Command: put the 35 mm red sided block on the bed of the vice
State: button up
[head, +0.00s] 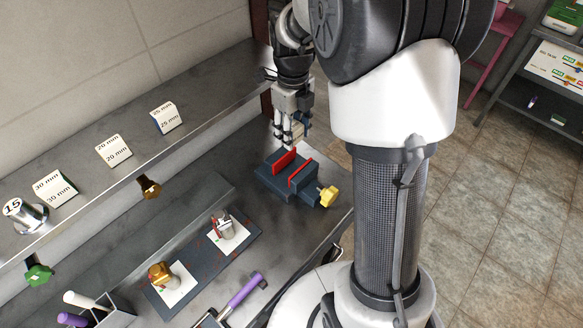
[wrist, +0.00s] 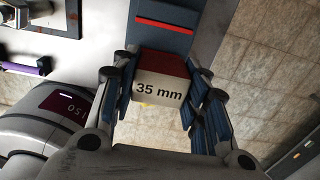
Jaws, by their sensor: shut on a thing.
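The 35 mm block (wrist: 160,88) shows in the wrist view, with a white face marked "35 mm" and a dark red side. It sits between the blue-padded fingers of my gripper (wrist: 162,98), which is shut on it. In the head view my gripper (head: 290,132) hangs above and just behind the vice (head: 272,181), and the block is mostly hidden by the fingers. The vice is dark blue-grey with two upright red jaw faces set apart and a yellow handle (head: 329,196). Part of the vice also shows at the top of the wrist view (wrist: 160,43).
A shelf (head: 85,185) with size cards (head: 114,150) and a metal weight (head: 22,214) runs behind the bench. A dark mat (head: 205,262) carries small items on white squares. A purple-handled tool (head: 245,290) lies at the front. Tiled floor lies beyond the bench edge.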

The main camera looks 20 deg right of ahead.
notch_tip(320, 180, down, 15)
jog(key=b, duration=0.4)
jog(key=shift+r, duration=0.2)
jog(key=shift+f, duration=0.2)
jog(key=o, duration=1.1)
jog(key=shift+o, duration=0.2)
